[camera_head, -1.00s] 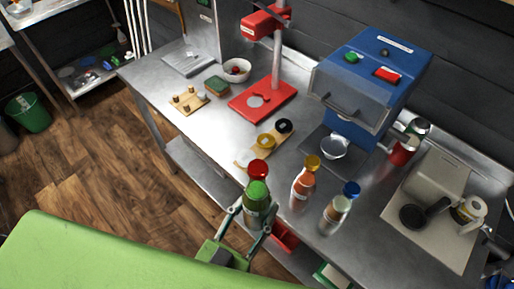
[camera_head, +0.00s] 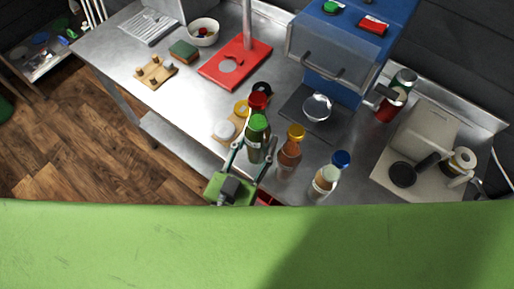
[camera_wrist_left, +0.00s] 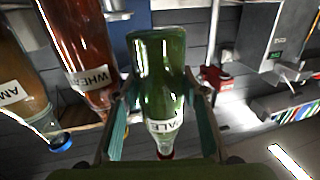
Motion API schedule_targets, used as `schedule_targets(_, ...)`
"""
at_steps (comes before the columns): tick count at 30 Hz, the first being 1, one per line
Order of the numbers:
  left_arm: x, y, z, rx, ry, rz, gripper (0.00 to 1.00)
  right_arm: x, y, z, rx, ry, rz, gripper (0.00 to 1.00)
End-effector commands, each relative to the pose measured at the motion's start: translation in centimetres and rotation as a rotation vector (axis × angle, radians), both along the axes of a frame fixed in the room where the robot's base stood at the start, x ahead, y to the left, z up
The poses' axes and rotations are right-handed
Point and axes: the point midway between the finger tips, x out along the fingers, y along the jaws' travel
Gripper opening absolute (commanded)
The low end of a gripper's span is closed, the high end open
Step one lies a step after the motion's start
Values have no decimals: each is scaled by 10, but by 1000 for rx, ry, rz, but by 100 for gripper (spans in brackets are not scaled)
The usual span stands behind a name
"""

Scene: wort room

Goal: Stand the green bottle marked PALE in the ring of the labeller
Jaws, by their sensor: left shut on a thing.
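The green bottle (camera_head: 256,146) has a red cap and stands upright between the fingers of my left gripper (camera_head: 244,160). In the left wrist view, which is upside down, the bottle (camera_wrist_left: 160,85) shows a white PALE label, and the left gripper (camera_wrist_left: 162,130) is shut on it from both sides. Its base seems clear of the bench, but the height is hard to tell. A red stand (camera_head: 255,53) with a post and a pale round place on its base is behind it; this may be the labeller. Its upper part is out of the head view. My right gripper is not in view.
An orange-capped brown bottle (camera_head: 289,154) and a blue-capped bottle (camera_head: 325,182) stand close right. A strip with black, yellow and white discs (camera_head: 225,130) lies behind left. A blue machine (camera_head: 345,50) stands at the back. A peg block (camera_head: 155,72), sponge (camera_head: 183,50) and bowl (camera_head: 203,31) are left.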

Motion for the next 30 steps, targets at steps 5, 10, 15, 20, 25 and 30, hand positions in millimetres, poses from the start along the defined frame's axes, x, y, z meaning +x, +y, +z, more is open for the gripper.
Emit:
schedule_targets(5,18,0,-22,-3,-9,-1,0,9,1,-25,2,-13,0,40)
schedule_targets(10,23,0,-26,-3,-7,0,0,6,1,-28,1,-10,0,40)
schedule_targets(15,33,0,-39,-3,-10,0,0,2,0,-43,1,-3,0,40)
schedule_targets(20,31,0,-61,-3,-6,0,0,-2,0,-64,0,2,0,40)
schedule_targets(25,30,0,-65,-3,-7,1,0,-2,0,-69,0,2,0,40)
schedule_targets(30,31,0,-63,-4,-7,1,0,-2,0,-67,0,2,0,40)
